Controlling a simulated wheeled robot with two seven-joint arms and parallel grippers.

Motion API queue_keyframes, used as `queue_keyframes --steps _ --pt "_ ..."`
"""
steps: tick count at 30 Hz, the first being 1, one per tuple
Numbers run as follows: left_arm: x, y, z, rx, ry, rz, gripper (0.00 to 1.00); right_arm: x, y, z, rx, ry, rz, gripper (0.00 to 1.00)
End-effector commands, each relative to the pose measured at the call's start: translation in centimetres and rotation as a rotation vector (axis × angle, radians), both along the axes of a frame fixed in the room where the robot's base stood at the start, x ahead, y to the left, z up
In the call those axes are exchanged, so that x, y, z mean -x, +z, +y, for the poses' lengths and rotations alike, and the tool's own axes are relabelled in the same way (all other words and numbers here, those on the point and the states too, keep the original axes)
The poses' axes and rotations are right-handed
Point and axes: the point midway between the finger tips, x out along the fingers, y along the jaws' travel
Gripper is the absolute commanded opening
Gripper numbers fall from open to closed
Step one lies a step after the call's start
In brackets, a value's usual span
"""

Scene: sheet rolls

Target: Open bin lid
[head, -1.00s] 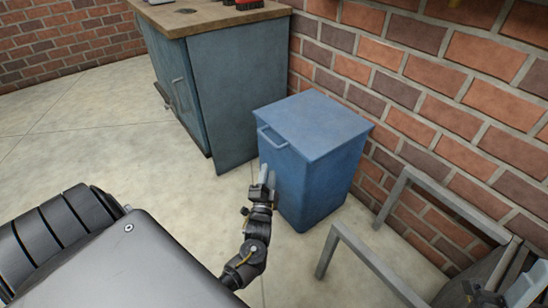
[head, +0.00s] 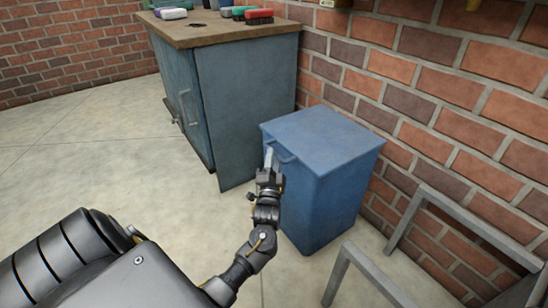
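A blue bin (head: 325,205) stands on the floor against the brick wall. Its flat blue lid (head: 322,138) is closed, and a bar handle (head: 281,152) sits on the lid's left front side. My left gripper (head: 268,160) points up at the left end of the handle, close to it. I cannot tell whether it touches the handle, or whether its fingers are open or shut. My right gripper is not in view.
A blue-grey cabinet (head: 245,105) with a wooden top (head: 215,30) stands behind and left of the bin, with brushes (head: 259,16) on top. A grey metal frame (head: 405,225) stands at the right. Open floor (head: 120,165) lies to the left.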

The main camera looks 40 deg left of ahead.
Motion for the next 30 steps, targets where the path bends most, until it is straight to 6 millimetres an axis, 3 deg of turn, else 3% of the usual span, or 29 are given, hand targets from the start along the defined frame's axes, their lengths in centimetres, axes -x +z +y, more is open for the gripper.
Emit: queue_keyframes --steps 6,15,24,30 --pt "-1.5 0.7 1.0 -0.001 0.000 0.001 0.36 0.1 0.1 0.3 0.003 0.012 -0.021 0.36" --pt "-1.7 0.9 1.2 0.001 0.000 0.001 0.36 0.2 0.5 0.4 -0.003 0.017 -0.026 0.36" --pt "-1.6 0.8 1.2 0.001 0.000 0.001 0.00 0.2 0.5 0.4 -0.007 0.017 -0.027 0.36" --pt "-1.6 0.8 1.2 0.001 0.000 0.001 0.00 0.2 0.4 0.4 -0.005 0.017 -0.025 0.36"
